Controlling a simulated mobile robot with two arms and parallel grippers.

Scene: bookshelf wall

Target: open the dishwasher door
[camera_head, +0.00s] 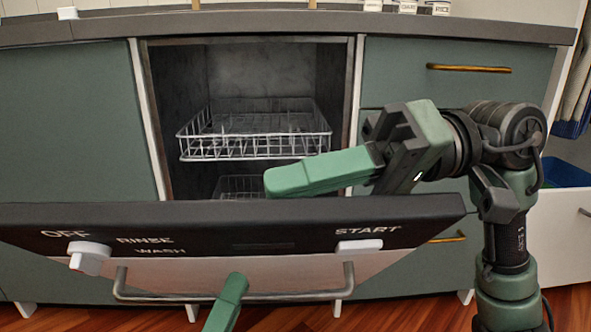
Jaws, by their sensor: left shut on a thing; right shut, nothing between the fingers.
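The dishwasher door (300,215) is tilted partway open, its top edge leaning out toward me. Its dark control panel reads OFF, RINSE, WASH and START. The metal bar handle (180,297) runs across the door's front below the panel. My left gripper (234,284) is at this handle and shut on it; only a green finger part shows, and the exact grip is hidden. My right gripper (275,184) is shut and empty, above the door's top edge in front of the open cavity. Inside are an upper wire rack (255,147) and a partly hidden lower rack (240,186).
A white knob (88,257) and a white start button (359,246) stick out of the panel. Green cabinets flank the dishwasher, with a drawer handle (469,68) at right. A dark countertop (280,22) runs above. Wood floor (550,305) shows at lower right.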

